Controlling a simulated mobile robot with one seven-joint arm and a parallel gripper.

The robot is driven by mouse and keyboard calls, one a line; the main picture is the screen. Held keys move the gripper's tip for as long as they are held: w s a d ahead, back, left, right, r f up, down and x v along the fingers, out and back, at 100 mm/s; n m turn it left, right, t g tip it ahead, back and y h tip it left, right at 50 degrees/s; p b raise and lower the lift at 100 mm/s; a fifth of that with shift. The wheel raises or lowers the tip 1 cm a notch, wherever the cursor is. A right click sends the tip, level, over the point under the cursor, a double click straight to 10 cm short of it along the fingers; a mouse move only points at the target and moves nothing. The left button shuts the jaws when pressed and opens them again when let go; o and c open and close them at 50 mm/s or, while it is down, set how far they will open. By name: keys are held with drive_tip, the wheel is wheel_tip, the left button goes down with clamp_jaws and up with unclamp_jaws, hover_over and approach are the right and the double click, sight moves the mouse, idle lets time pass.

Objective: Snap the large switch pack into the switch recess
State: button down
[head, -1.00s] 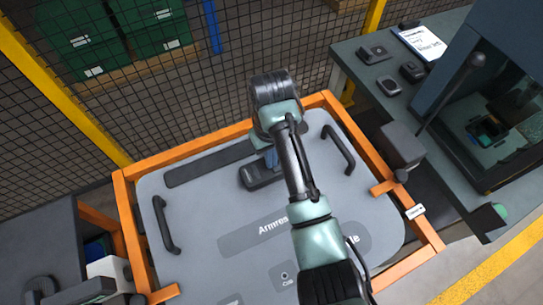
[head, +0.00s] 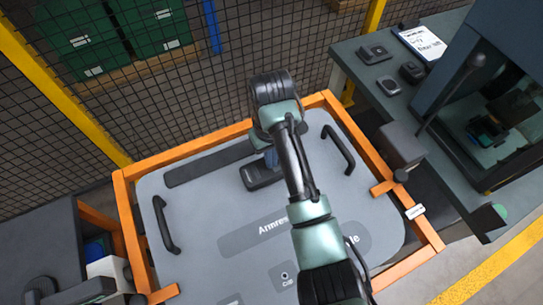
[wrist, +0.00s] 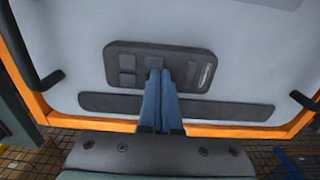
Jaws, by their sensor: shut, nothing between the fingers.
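The large switch pack (wrist: 150,65) is a dark block with several square buttons and a pale marking at its right end. It lies at the switch recess place on the grey door panel (head: 200,215), and also shows in the head view (head: 258,177), partly behind my arm. The recess itself is hidden under it, and I cannot tell whether the pack sits flush. My gripper (wrist: 160,73) has its blue fingers shut and empty. The fingertips are over the pack's near middle edge, touching or very close to it.
An orange frame (head: 118,190) surrounds the panel. Two dark handles (head: 165,224) and a long dark strip (head: 207,164) are on it. A bench (head: 355,62) with several small dark parts stands right, beside a machine (head: 470,100). A mesh fence (head: 200,90) is behind.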

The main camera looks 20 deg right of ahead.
drive_tip(key=shift+f, duration=0.55)
idle(0.4)
wheel_tip(320, 180, up, 7)
drive_tip(key=p, duration=0.7)
drive_tip(key=shift+r, duration=0.1)
wheel_tip(320, 180, up, 13)
drive_tip(key=p, duration=0.7)
idle(0.7)
